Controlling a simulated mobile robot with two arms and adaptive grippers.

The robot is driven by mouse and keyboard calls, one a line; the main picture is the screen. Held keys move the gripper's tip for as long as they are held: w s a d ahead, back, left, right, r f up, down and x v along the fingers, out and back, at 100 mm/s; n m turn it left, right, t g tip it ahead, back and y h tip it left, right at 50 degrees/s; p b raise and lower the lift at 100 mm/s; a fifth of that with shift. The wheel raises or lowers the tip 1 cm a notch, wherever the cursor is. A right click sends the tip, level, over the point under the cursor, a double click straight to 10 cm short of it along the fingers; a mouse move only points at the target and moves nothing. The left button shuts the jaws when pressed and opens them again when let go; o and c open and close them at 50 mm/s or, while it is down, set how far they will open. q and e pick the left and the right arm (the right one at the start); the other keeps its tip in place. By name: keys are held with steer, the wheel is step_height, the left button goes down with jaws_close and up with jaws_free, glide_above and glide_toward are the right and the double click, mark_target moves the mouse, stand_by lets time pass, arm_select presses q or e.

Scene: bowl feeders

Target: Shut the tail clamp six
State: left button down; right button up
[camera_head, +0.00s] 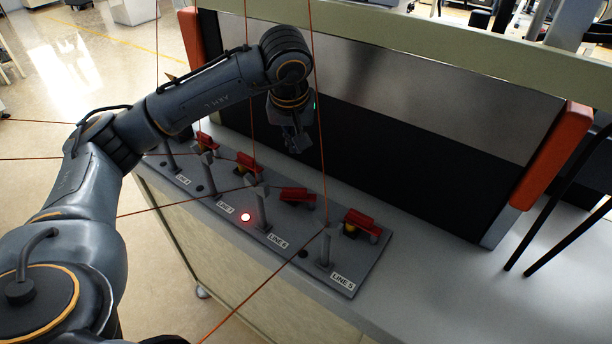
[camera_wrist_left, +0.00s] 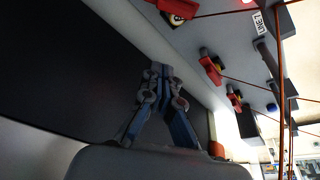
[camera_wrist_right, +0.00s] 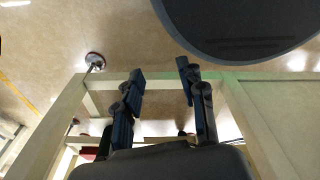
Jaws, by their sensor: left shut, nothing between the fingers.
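Tail clamp six is the red clamp (camera_head: 295,195) behind the LINE 6 post (camera_head: 261,213) on the grey board. What appears to be the same clamp is partly cut off at the top of the left wrist view (camera_wrist_left: 172,11). I cannot tell its lever's exact position. My left gripper (camera_head: 297,147) is shut and empty, above and behind clamp six and apart from it. Its closed fingers also show in the left wrist view (camera_wrist_left: 160,70). My right gripper (camera_wrist_right: 161,70) is open and empty over the floor, away from the board.
Similar red clamps stand at LINE 5 (camera_head: 361,223), LINE 7 (camera_head: 248,162) and LINE 8 (camera_head: 206,142). A red lamp (camera_head: 246,217) glows left of the LINE 6 post. Thin orange cords cross above the board. A dark machine panel (camera_head: 400,160) rises behind it.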

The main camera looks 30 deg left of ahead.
mark_target(298, 194)
steer(key=s, duration=0.6)
arm_select(q)
steer(key=p+x, duration=0.1)
steer(key=x, duration=0.2)
steer(key=p+x, duration=0.1)
steer(key=x, duration=0.2)
steer(key=p+x, duration=0.1)
steer(key=x, duration=0.2)
steer(key=shift+s+a+p, duration=0.3)
steer(key=shift+s+a, duration=0.05)
steer(key=shift+s, duration=0.1)
steer(key=s+p, duration=0.1)
steer(key=s+d+p, duration=0.1)
steer(key=shift+s+d, duration=0.25)
steer(key=shift+s, duration=0.1)
steer(key=shift+s+d, duration=0.2)
steer(key=shift+s, duration=0.25)
steer(key=shift+w+f, duration=0.1)
arm_select(e)
step_height(298, 194, up, 6)
steer(key=w, duration=0.2)
steer(key=shift+w+f, duration=0.2)
steer(key=shift+w, duration=0.15)
steer(key=shift+w, duration=0.1)
arm_select(q)
steer(key=shift+a, duration=0.1)
arm_select(e)
steer(key=shift+f, duration=0.1)
